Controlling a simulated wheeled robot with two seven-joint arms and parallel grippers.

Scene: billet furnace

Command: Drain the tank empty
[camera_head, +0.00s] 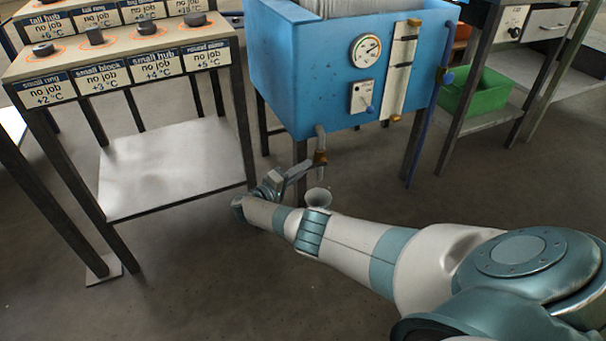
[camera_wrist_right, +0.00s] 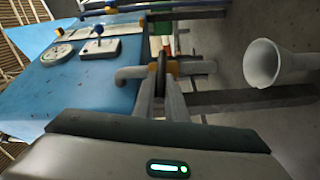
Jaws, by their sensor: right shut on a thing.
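The blue tank (camera_head: 300,80) stands on dark legs in the head view and shows at the left of the right wrist view (camera_wrist_right: 75,90). A grey drain pipe (camera_wrist_right: 130,74) leaves its lower side and leads to a brass drain valve (camera_head: 320,158) with a dark handle (camera_wrist_right: 172,68). My right gripper (camera_head: 303,172) is at this valve, its fingers (camera_wrist_right: 162,92) shut on the handle. A pale funnel (camera_head: 318,196) opens below the outlet; it also shows in the wrist view (camera_wrist_right: 264,62). No flowing water is visible. My left gripper is not in view.
A round gauge (camera_head: 366,50), a lever panel (camera_head: 362,96) and a sight glass (camera_head: 401,70) are on the tank's front. A labelled table (camera_head: 150,50) with a lower shelf (camera_head: 175,165) stands left. A green bin (camera_head: 480,90) sits on a shelf at right. Floor in front is clear.

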